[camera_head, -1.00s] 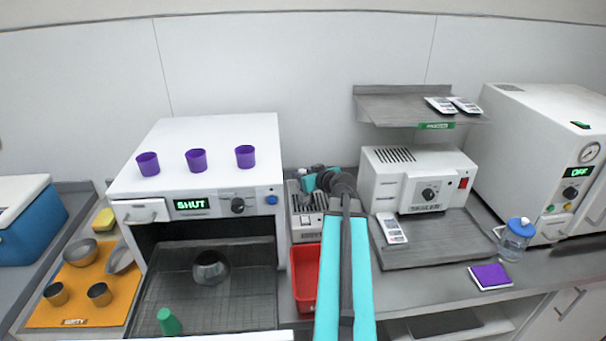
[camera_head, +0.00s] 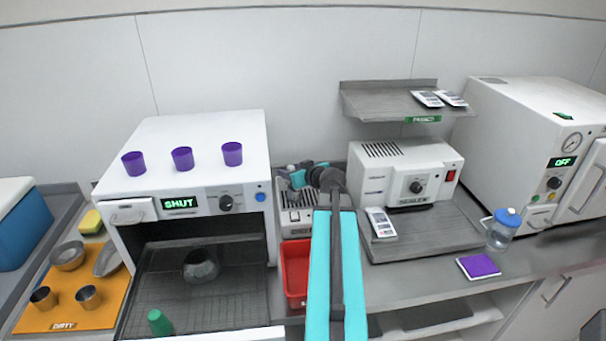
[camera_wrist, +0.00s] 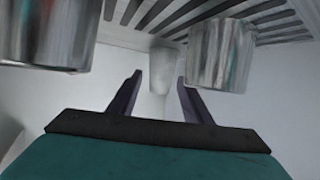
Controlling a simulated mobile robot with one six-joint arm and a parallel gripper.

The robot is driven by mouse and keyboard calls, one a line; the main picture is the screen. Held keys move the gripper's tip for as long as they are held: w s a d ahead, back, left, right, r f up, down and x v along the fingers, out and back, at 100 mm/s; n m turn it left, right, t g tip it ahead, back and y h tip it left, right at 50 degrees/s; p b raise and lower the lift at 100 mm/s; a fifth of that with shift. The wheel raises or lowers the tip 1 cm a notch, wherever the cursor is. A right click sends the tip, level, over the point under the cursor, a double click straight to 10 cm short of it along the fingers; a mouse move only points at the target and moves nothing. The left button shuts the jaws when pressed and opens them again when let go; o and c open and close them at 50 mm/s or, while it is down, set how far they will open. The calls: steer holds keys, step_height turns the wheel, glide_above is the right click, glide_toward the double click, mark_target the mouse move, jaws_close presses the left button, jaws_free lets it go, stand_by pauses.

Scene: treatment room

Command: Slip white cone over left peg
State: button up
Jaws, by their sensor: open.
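In the wrist view a pale, whitish tapered piece (camera_wrist: 165,75) stands between and beyond the two dark fingers of my gripper (camera_wrist: 159,78). It may be the white cone; its edges are blurred. The fingers are apart, and I cannot tell whether they touch it. Two shiny metal cylinders show, one at left (camera_wrist: 42,35) and one at right (camera_wrist: 222,55). I cannot tell whether either is a peg. In the head view my gripper (camera_head: 331,178) is at a slatted grey unit (camera_head: 297,213), partly hidden by my turquoise arm. No peg is clearly visible there.
A red bin (camera_head: 294,270) sits in front of the slatted unit. An open white oven (camera_head: 190,135) with purple cups on top stands left. A sealer (camera_head: 405,175) stands right, below a metal shelf (camera_head: 390,100). Clear counter (camera_head: 420,280) lies at front right.

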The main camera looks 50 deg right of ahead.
steer(key=b+v, duration=0.3)
steer(key=v, duration=0.2)
steer(key=shift+s+a, duration=0.1)
steer(key=shift+s, duration=0.3)
steer(key=shift+w+b, duration=0.1)
steer(key=shift+b, duration=0.8)
steer(key=b, duration=0.5)
steer(key=shift+s+r, duration=0.25)
steer(key=b+v, duration=0.2)
steer(key=b, duration=0.7)
steer(key=shift+s+f, duration=0.1)
steer(key=shift+v, duration=1.6)
